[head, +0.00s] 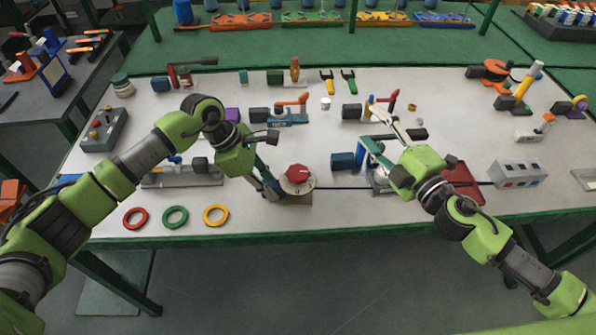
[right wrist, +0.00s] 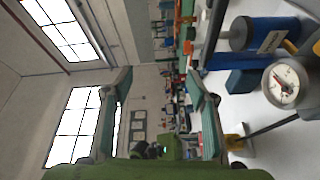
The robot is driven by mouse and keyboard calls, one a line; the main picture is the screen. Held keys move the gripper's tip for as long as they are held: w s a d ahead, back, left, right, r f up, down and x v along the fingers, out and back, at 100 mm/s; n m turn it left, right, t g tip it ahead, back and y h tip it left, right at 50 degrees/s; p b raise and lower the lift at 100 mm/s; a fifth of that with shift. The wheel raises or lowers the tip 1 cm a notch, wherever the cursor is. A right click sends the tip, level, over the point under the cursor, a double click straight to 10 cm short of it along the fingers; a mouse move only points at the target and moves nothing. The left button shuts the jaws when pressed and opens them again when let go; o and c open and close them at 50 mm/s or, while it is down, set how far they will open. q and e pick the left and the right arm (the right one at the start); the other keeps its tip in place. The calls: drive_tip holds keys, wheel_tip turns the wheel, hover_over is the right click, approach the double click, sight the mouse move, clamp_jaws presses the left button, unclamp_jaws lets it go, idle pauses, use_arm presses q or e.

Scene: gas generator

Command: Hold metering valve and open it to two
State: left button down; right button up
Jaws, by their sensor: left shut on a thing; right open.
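The metering valve (head: 298,188), with a red knob (head: 297,174) on a round pale dial, stands on the table near its front edge, left of the middle. My left gripper (head: 272,188) is at the valve's left side and is shut on its body below the dial. The exact contact is partly hidden. My right gripper (head: 368,150) is open over the table to the right of the valve, apart from the red knob. Its two fingers (right wrist: 162,100) show in the right wrist view with nothing held between them.
A blue device (head: 343,161) is close to my right gripper. A gauge with a red needle (right wrist: 283,84) shows in the right wrist view. Red, green and yellow rings (head: 175,217) lie at the front left. A grey switch box (head: 518,174) stands at the right.

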drive_tip(key=s+a+f+n+y, duration=0.2)
drive_tip(key=s+a+f+n, duration=0.3)
drive_tip(key=n, duration=0.8)
drive_tip(key=n+g+y, duration=0.2)
drive_tip(key=n, duration=0.8)
approach(305, 180)
drive_tip(key=shift+w+r, duration=0.1)
drive_tip(key=shift+w, duration=0.3)
drive_tip(key=shift+a, duration=0.2)
drive_tip(key=x, duration=1.1)
drive_tip(key=shift+w+a, duration=0.25)
drive_tip(key=c, duration=1.1)
